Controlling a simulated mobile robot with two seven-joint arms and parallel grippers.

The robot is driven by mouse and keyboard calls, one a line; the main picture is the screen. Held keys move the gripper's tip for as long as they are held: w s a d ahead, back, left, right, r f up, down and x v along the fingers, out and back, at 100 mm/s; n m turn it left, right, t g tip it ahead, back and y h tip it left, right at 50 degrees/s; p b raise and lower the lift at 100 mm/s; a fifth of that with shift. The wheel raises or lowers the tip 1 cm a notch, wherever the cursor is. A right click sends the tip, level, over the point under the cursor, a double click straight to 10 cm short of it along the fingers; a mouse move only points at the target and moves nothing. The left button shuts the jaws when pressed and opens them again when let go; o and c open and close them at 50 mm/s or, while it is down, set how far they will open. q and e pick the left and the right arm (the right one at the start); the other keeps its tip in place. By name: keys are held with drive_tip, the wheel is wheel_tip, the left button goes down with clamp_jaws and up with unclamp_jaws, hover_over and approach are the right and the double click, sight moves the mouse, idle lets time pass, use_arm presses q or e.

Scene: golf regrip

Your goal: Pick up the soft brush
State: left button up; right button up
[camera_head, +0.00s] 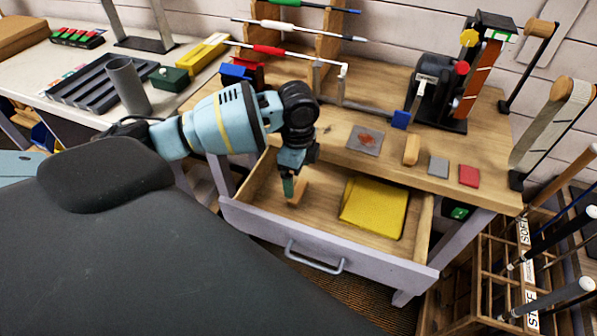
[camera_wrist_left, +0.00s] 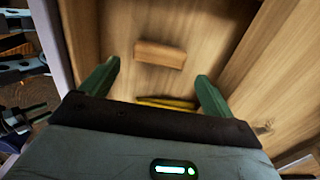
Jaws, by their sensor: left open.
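A wooden block (camera_head: 299,193), which looks like the brush, lies in the open drawer (camera_head: 330,252). It also shows in the left wrist view (camera_wrist_left: 160,55), just beyond the fingertips and roughly centred between them; no bristles can be made out. My left gripper (camera_head: 289,188) points down into the drawer, its green fingers apart and empty. In the left wrist view my left gripper (camera_wrist_left: 157,74) has one finger on each side, with the block apart from both. In the head view the gripper partly hides the block. My right gripper is not in view.
A folded yellow cloth (camera_head: 375,207) lies in the drawer to the right. The drawer walls and the bench top (camera_head: 336,148) edge are close to my gripper. Another wooden block (camera_head: 411,150) and a red pad (camera_head: 469,176) lie on the bench. A club rack (camera_head: 470,285) stands at right.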

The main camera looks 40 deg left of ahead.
sight(298, 189)
use_arm(q)
drive_tip(key=shift+f, duration=0.25)
wheel_tip(298, 189, down, 7)
drive_tip(key=shift+b, duration=0.4)
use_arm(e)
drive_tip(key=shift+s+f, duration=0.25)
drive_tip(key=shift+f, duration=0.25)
use_arm(q)
drive_tip(key=c, duration=0.8)
drive_tip(key=shift+o, duration=0.2)
wheel_tip(298, 189, up, 18)
drive_tip(key=p, duration=0.2)
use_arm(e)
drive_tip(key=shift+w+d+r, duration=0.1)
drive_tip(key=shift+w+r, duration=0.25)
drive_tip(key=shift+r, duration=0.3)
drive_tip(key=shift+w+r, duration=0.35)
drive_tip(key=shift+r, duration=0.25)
use_arm(q)
drive_tip(key=shift+d, duration=0.1)
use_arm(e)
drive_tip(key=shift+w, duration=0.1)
